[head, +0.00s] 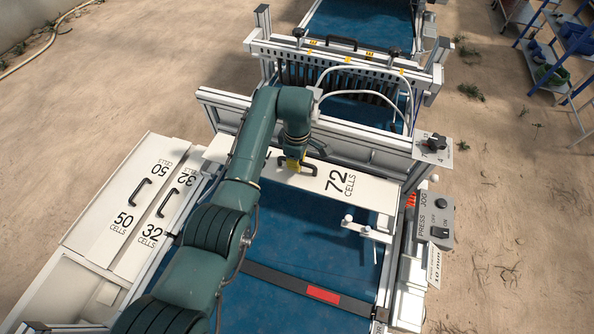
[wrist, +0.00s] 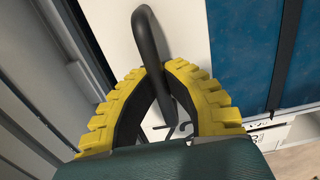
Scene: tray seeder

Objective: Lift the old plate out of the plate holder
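The old plate (head: 270,176) is a long white plate marked "72 CELLS", lying across the machine above the blue belt. Its black handle (head: 312,168) stands up near the plate's middle. My gripper (head: 293,163) has yellow fingers and is at the left part of this handle. In the wrist view the black handle (wrist: 147,32) runs between the two yellow fingertips (wrist: 158,70), which close in on it from both sides. The plate looks seated, with no clear gap under it. The holder's edges under the plate are mostly hidden.
Two white plates marked "50 CELLS" (head: 114,212) and "32 CELLS" (head: 163,222) lie at the left. A white crossbeam (head: 350,140) stands just behind the old plate. A small white post fixture (head: 366,229) and control box (head: 437,219) are at the right.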

